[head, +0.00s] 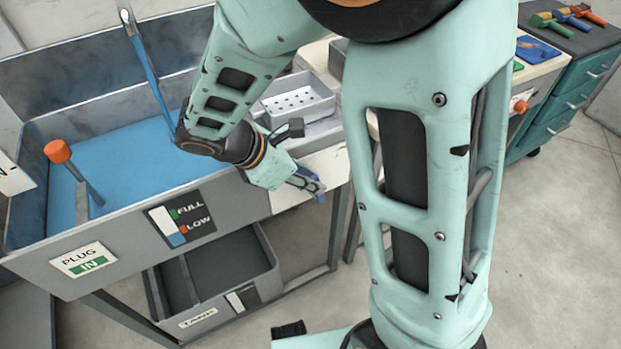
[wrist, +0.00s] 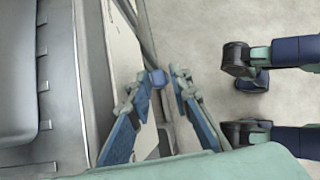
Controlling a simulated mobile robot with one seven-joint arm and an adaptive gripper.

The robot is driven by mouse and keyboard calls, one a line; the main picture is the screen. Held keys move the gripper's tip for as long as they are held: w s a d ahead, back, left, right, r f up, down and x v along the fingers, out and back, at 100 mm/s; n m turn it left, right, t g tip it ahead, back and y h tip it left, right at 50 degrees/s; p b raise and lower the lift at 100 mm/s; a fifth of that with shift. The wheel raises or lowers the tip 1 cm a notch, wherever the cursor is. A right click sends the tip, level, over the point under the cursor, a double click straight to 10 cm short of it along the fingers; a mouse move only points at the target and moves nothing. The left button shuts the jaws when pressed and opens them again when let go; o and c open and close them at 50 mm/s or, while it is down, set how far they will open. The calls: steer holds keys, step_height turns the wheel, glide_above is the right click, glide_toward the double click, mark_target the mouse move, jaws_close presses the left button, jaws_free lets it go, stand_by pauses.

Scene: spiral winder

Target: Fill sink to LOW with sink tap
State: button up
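The grey sink (head: 20,225) is at the left of the head view, with blue water (head: 120,150) across its floor. A blue stream (head: 150,75) runs down from the sink tap (head: 125,15). The level gauge (head: 180,218) on the sink front is marked FULL and LOW; its blue bar reaches about the LOW mark. My gripper (head: 312,184) is at the front right of the sink unit. In the wrist view my gripper (wrist: 160,88) has its fingers apart. A small blue knob-like piece (wrist: 158,78) shows between the fingertips; I cannot tell whether they touch it.
An orange-topped plug handle (head: 57,152) stands in the sink above a PLUG IN sign (head: 83,259). A lower bin (head: 215,275) hangs below. A white perforated tray (head: 298,100) sits right of the sink. A tool cabinet (head: 570,85) stands farther right. Floor (head: 560,250) is clear.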

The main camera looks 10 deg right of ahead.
steer(key=v, duration=1.2)
steer(key=shift+c, duration=0.7)
